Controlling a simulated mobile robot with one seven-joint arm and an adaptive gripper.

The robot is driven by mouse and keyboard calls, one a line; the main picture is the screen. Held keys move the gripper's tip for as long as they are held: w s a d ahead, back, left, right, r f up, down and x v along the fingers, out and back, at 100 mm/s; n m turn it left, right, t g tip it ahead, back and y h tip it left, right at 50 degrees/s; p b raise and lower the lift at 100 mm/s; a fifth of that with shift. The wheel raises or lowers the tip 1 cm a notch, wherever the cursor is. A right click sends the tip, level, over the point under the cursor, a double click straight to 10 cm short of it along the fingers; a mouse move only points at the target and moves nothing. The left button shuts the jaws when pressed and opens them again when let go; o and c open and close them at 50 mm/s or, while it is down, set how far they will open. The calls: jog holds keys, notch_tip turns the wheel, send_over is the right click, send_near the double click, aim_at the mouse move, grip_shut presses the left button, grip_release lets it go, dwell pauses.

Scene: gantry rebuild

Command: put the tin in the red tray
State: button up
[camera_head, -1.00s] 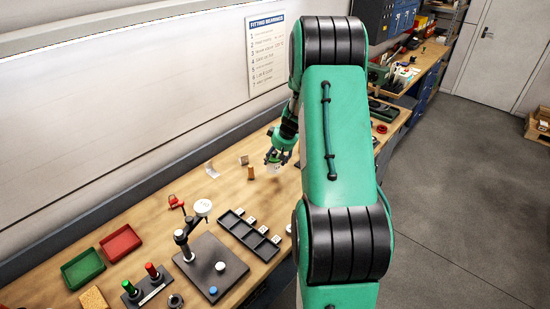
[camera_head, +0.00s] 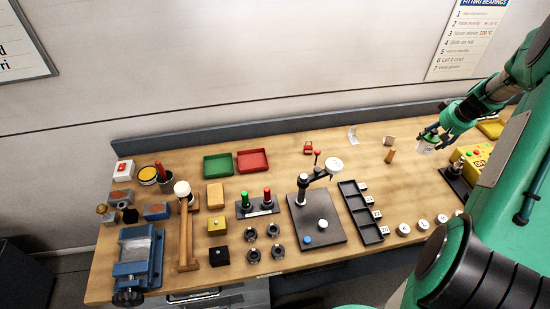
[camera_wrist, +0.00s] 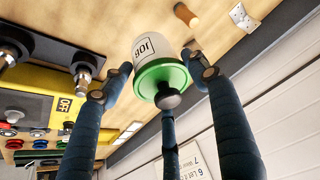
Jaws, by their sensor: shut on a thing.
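The tin (camera_wrist: 148,50) is white with a green lid and a dark knob, and carries a printed label. My gripper (camera_wrist: 155,80) is shut on it, its dark blue fingers around the lid end. In the head view the tin (camera_head: 425,147) is at the right, above the bench, below my gripper (camera_head: 433,136). The red tray (camera_head: 253,161) lies empty toward the back of the bench, far to the left of my gripper, beside a green tray.
The green tray (camera_head: 217,165) touches or nearly touches the red tray's left side. A small red padlock-like item (camera_head: 308,149) and a stand with a round white top (camera_head: 333,166) lie between the red tray and my gripper. A yellow box (camera_head: 472,160) is near the tin.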

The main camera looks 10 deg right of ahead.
aim_at(435, 130)
notch_tip(435, 130, up, 4)
jog(key=shift+f, duration=0.1)
jog(key=w+a+n+y+p, duration=0.1)
jog(key=w+a+n, duration=0.3)
jog(key=a, duration=1.7)
jog(key=w+a+n+y, duration=0.15)
jog(key=w+a, duration=0.35)
jog(key=a, duration=1.6)
jog(key=s+a+n, duration=0.2)
jog(key=s+a, duration=0.1)
jog(key=a, duration=0.8)
jog(key=s+a+n, duration=0.1)
jog(key=s+a, duration=0.2)
jog(key=a, duration=0.7)
notch_tip(435, 130, down, 11)
jog(key=shift+a+f+g+y+p, duration=0.15)
jog(key=shift+a+g+y+p, duration=0.15)
jog(key=shift+y, duration=0.15)
jog(key=shift+w+n, duration=0.1)
jog(key=shift+n, duration=0.15)
jog(key=w+a+f+p, duration=0.1)
jog(key=w+a+p, duration=0.1)
jog(key=w, duration=1.3)
jog(key=shift+w+a+f, duration=0.25)
jog(key=shift+w+a, duration=0.05)
